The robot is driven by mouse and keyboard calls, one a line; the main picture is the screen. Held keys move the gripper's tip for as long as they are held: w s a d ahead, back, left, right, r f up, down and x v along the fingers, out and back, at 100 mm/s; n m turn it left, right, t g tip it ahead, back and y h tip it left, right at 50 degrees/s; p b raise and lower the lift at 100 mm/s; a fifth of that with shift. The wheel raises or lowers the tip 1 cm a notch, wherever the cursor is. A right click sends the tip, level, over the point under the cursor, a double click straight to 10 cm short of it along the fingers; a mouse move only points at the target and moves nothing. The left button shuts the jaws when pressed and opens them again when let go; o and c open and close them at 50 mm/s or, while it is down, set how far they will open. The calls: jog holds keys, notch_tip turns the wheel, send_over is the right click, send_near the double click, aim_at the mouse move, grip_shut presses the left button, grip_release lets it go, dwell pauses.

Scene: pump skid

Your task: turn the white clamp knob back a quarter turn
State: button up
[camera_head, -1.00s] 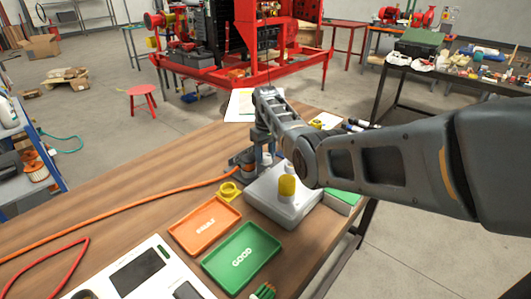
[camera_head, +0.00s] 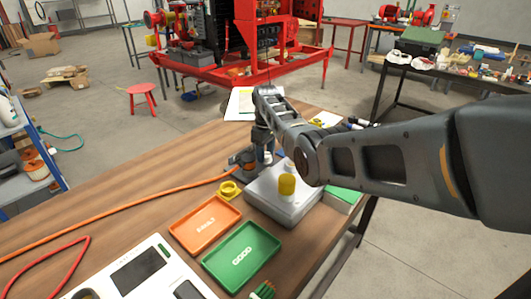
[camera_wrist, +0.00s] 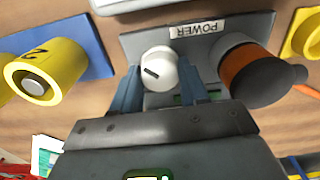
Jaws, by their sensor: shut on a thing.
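The white clamp knob (camera_wrist: 158,70) shows in the wrist view, round, with a dark slot-like mark on its face. It sits on a grey unit with a "POWER" label (camera_wrist: 197,28). My gripper (camera_wrist: 160,88) has one blue-grey finger on each side of the knob and is shut on it. In the head view my gripper (camera_head: 263,150) points down at the grey unit (camera_head: 243,160) on the bench, and the knob is hidden there.
An orange and dark plug (camera_wrist: 255,75) stands close right of the knob. A yellow cylinder (camera_wrist: 45,72) is to its left. On the bench are a grey box (camera_head: 280,205), an orange tray (camera_head: 205,222), a green tray (camera_head: 240,257) and an orange cable (camera_head: 120,210).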

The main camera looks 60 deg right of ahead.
aim_at(266, 154)
jog(key=o, duration=1.1)
jog(key=shift+c, duration=0.2)
jog(key=shift+r, duration=0.1)
jog(key=shift+r, duration=3.8)
jog(key=shift+s, duration=0.1)
